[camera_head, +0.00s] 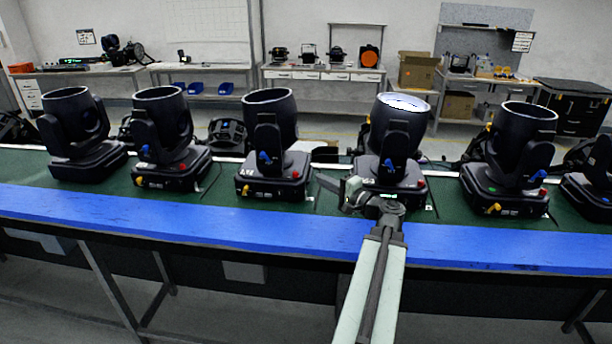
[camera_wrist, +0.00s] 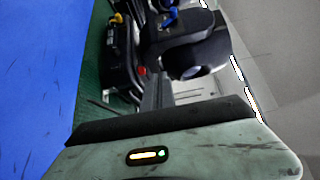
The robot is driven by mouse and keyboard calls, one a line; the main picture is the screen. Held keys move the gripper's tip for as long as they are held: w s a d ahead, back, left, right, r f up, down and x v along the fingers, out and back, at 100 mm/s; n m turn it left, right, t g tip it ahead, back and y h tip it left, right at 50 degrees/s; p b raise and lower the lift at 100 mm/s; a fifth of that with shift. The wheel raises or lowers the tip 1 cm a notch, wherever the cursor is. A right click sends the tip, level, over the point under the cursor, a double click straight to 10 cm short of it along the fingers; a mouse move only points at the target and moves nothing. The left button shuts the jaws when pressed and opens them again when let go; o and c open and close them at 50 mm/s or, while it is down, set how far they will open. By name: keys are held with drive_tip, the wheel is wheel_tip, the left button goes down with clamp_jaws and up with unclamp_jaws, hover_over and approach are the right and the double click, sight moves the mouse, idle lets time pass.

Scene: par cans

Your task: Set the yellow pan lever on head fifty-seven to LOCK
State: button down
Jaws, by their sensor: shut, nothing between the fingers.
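Several black moving heads stand in a row on the green bench top. The third from left (camera_head: 269,140) has a yellow lever (camera_head: 245,191) low on its base front and a blue lever (camera_head: 265,158) on its yoke. I cannot read which is fifty-seven. My gripper (camera_head: 325,182) is shut and empty, pointing left between the third head and the fourth (camera_head: 396,140), whose base front it partly hides. In the wrist view, the finger (camera_wrist: 155,92) points at a head's base with a red knob (camera_wrist: 142,71), a blue lever (camera_wrist: 170,18) and a small yellow lever (camera_wrist: 118,18), apart from them.
The blue front strip (camera_head: 200,215) of the bench is clear. Other heads stand close by at left (camera_head: 163,125) and right (camera_head: 522,150). Cases, cartons (camera_head: 417,70) and side tables are behind.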

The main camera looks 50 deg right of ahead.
approach(277, 167)
drive_tip(key=w+d, duration=0.2)
drive_tip(key=d, duration=0.3)
drive_tip(key=w+a, duration=0.2)
drive_tip(key=w, duration=0.1)
drive_tip(key=shift+w+a, duration=0.1)
drive_tip(key=shift+a, duration=0.15)
drive_tip(key=shift+w+a, duration=0.25)
drive_tip(key=shift+a, duration=0.3)
drive_tip(key=shift+w+a, duration=0.3)
drive_tip(key=shift+a, duration=0.25)
drive_tip(key=shift+w, duration=0.1)
drive_tip(key=shift+d, duration=0.1)
